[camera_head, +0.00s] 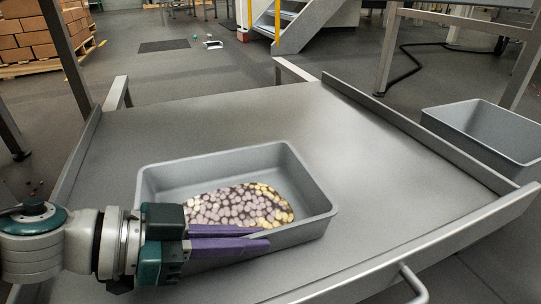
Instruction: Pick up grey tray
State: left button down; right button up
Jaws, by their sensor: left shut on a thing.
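The grey tray (314,192) sits on a grey metal table surface, left of the middle. It holds many small round candies (240,207), mostly pale pinkish grey, with yellow ones toward the right. My left gripper (230,240) comes in from the left. Its purple fingers lie at the tray's near left side and hide part of that wall. The gripper is shut on the tray's near wall. I cannot tell whether the tray is lifted off the surface. My right gripper is not in view.
The table (215,120) has raised side edges and is clear behind and right of the tray. Another grey tray (489,132) stands beyond the right edge. A metal handle (413,283) is at the front right. Brown boxes (35,40) are stacked at the back left.

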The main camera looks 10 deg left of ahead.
pick_arm(q)
notch_tip(320, 180, up, 20)
jog(key=p, duration=1.7)
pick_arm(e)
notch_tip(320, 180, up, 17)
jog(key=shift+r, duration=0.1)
